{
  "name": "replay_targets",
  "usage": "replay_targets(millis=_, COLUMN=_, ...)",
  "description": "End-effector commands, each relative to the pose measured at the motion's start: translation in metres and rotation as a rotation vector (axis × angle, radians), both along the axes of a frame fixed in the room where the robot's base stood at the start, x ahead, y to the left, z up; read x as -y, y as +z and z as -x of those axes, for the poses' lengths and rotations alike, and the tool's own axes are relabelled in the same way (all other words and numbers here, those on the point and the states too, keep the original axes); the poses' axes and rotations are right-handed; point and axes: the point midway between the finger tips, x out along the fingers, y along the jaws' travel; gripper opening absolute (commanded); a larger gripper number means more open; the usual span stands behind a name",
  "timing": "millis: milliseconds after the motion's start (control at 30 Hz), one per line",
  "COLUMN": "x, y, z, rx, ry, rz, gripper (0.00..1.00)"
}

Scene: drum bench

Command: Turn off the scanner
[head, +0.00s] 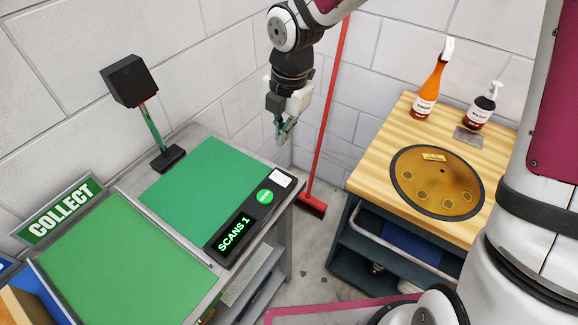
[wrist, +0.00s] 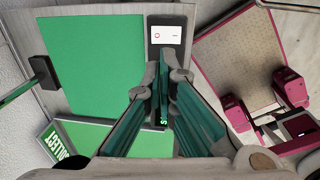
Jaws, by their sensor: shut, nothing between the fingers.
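The scanner has a green pad (head: 199,188) and a black head (head: 129,80) on a green post. Its dark control strip (head: 250,214) carries a lit "SCANS 1" display (head: 234,232), a round green button (head: 264,197) and a white rocker switch (head: 281,179). The switch (wrist: 166,35) shows a red "O" and a dark "I" in the wrist view; which side is pressed I cannot tell. My gripper (head: 283,136) is shut and empty, pointing down above the bench's back right, apart from the switch. In the wrist view its fingers (wrist: 164,60) hide the button and most of the display.
A green "COLLECT" area (head: 124,258) lies left of the scanner. A red broom (head: 329,130) stands in the gap between benches. The right wooden bench (head: 373,172) holds an orange bottle (head: 430,90), a dark pump bottle (head: 482,107) and a round disc (head: 425,192). Space above the scanner pad is clear.

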Motion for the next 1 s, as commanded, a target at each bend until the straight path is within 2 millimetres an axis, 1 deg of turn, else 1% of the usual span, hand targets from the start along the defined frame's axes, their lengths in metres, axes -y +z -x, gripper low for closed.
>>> replay_targets(millis=267, x=0.0, y=0.0, z=0.0, rx=0.0, ry=0.0, rz=0.0, gripper=0.0)
replay_targets(millis=367, x=0.0, y=-0.005, z=0.0, rx=-0.002, ry=0.001, rz=0.001, gripper=0.0)
replay_targets(millis=433, x=-0.002, y=-0.012, z=0.0, rx=-0.003, ry=0.002, rz=0.001, gripper=0.0)
replay_targets(millis=567, x=-0.004, y=-0.033, z=-0.001, rx=-0.004, ry=0.003, rz=0.001, gripper=0.0)
replay_targets(millis=800, x=-0.008, y=-0.081, z=-0.004, rx=-0.005, ry=0.004, rz=0.001, gripper=0.0)
replay_targets(millis=1000, x=-0.012, y=-0.114, z=-0.007, rx=-0.003, ry=0.001, rz=0.0, gripper=0.0)
